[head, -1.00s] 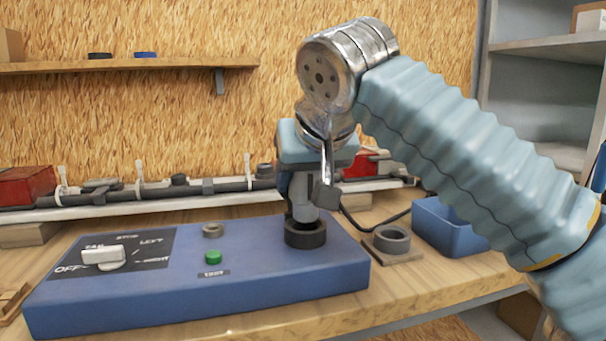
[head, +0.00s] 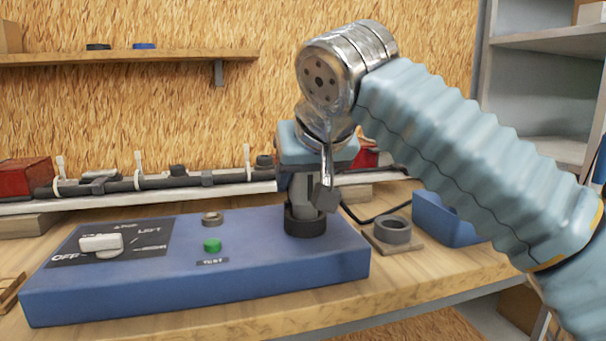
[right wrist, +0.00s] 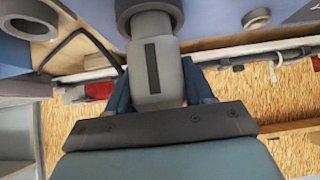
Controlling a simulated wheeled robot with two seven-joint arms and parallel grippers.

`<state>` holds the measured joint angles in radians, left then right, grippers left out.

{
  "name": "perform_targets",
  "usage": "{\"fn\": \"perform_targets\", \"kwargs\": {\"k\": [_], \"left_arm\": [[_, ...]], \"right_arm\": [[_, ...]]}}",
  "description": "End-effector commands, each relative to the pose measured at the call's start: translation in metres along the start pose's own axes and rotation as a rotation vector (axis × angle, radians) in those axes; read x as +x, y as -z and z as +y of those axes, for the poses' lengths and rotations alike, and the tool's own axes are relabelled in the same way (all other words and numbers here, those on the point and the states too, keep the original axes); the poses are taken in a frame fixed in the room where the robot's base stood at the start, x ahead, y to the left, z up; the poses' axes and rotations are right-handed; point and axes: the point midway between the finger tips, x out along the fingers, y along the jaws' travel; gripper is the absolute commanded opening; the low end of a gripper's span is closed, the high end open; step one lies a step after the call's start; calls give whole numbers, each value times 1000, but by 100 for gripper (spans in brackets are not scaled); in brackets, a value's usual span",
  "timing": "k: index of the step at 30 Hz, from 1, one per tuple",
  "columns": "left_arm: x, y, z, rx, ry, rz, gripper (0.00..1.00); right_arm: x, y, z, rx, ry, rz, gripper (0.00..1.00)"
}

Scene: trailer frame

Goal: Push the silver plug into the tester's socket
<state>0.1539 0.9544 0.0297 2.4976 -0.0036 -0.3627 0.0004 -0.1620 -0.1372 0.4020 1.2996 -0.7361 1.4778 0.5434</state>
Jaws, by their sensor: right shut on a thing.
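The blue tester box (head: 120,297) stands on the bench with a dial, a green button and a black round socket (head: 305,226) at its right end. My right gripper (head: 303,190) points down over the socket, shut on the silver plug (head: 299,194). The plug is upright and its lower end is in line with the socket ring. In the right wrist view the grey plug body (right wrist: 153,75) with a dark slot meets the dark socket ring (right wrist: 150,12). How deep it sits is hidden by the ring. My left gripper is not in view.
A grey ring holder on a small wooden plate (head: 392,230) and a blue bin (head: 448,222) stand right of the tester. A black cable (head: 372,219) runs behind. A rail with a dark harness (head: 130,186) lies along the back. The bench front is clear.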

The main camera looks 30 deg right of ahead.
Motion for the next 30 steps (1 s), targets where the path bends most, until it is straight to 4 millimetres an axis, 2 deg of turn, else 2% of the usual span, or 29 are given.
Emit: {"fn": "perform_targets", "kwargs": {"k": [30], "left_arm": [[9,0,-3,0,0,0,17]], "right_arm": [[9,-9,0,0,-1,-1,40]]}}
